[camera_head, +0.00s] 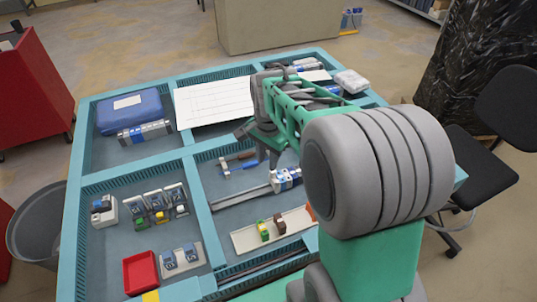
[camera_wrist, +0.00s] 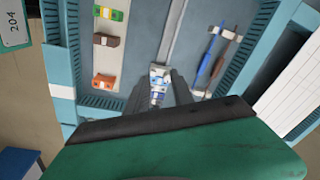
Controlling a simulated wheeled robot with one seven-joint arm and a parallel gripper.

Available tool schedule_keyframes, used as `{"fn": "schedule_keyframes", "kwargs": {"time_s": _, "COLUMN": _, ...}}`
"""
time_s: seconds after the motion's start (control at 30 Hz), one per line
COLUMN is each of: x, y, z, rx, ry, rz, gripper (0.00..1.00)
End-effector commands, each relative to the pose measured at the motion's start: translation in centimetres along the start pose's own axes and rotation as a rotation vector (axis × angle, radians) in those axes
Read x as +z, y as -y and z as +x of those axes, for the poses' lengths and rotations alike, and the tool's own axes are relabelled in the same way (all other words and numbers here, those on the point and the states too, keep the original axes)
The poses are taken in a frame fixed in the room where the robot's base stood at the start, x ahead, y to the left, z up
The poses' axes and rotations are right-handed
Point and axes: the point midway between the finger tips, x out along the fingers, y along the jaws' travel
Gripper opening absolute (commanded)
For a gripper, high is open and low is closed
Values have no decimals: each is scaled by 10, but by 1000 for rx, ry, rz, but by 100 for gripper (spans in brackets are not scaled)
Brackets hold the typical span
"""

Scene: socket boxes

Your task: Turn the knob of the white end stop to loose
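A metal rail (camera_head: 240,198) lies in the middle right compartment of the teal table, with a cluster of white and blue parts (camera_head: 286,179) at its right end. The cluster also shows in the wrist view (camera_wrist: 159,76). The white end stop's knob is too small to make out. My gripper (camera_head: 262,140) is above the table, pointing down, and looks open and empty. In the wrist view my gripper's fingers (camera_wrist: 160,88) appear on either side of the cluster's near end. I cannot tell their height above it; no contact shows.
A pale strip (camera_head: 275,231) with green, brown and orange blocks lies beside the rail. A white sheet (camera_head: 214,102), blue case (camera_head: 130,110) and red tray (camera_head: 140,272) occupy other compartments. Raised teal dividers separate them.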

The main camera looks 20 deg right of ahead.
Motion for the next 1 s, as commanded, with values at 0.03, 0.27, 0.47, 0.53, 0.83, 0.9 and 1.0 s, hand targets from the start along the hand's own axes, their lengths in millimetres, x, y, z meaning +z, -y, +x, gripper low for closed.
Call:
{"fn": "schedule_keyframes", "kwargs": {"time_s": 0.03, "x": -18, "y": 7, "z": 0, "rx": 33, "ry": 20, "rz": 146, "gripper": 29}}
{"fn": "schedule_keyframes", "kwargs": {"time_s": 0.27, "x": -52, "y": 16, "z": 34, "rx": 87, "ry": 38, "rz": 496, "gripper": 29}}
{"fn": "schedule_keyframes", "kwargs": {"time_s": 0.47, "x": -50, "y": 12, "z": 69, "rx": 89, "ry": 39, "rz": 499, "gripper": 29}}
{"fn": "schedule_keyframes", "kwargs": {"time_s": 0.53, "x": -49, "y": 11, "z": 82, "rx": 87, "ry": 38, "rz": 499, "gripper": 29}}
{"fn": "schedule_keyframes", "kwargs": {"time_s": 0.83, "x": -49, "y": 10, "z": 106, "rx": 82, "ry": 35, "rz": 499, "gripper": 29}}
{"fn": "schedule_keyframes", "kwargs": {"time_s": 0.9, "x": -49, "y": 10, "z": 106, "rx": 82, "ry": 35, "rz": 498, "gripper": 29}}
{"fn": "schedule_keyframes", "kwargs": {"time_s": 1.0, "x": -49, "y": 10, "z": 106, "rx": 82, "ry": 35, "rz": 498, "gripper": 26}}
